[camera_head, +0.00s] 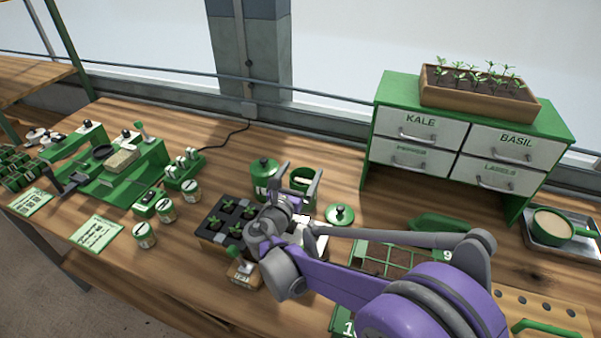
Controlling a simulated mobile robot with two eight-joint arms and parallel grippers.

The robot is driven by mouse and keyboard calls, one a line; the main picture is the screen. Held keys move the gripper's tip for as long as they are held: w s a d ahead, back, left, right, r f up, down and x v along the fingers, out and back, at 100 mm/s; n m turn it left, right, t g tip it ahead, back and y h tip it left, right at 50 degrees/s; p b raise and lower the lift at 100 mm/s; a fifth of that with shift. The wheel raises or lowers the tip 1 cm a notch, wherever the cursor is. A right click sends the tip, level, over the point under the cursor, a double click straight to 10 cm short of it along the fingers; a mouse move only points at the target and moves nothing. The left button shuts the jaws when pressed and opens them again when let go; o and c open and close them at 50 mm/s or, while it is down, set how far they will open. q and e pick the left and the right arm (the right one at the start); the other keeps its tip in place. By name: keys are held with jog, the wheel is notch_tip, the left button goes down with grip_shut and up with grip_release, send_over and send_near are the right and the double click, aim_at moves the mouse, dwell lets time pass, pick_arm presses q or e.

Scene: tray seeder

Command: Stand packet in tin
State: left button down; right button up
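An open green tin (302,174) stands near the middle of the table. A second green tin (264,176) with its lid on stands just left of it. A loose green lid (340,215) lies to the right. My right gripper (301,186) is in front of the open tin, its two fingers spread apart with nothing clearly between them. I cannot tell whether the fingers touch the tin. I cannot clearly make out a packet. A pale patch (318,240) shows partly behind my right arm, and I cannot tell what it is. My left gripper is out of view.
A seedling tray (211,233) stands left of my arm. Green-and-white jars (166,210) and a green seeder machine (150,165) are further left. A drawer cabinet (365,150) stands at the back right, and a divided tray (385,248) is partly hidden by my arm.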

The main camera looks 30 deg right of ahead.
jog(key=v, duration=1.1)
jog(key=shift+d, duration=0.1)
dwell(0.6)
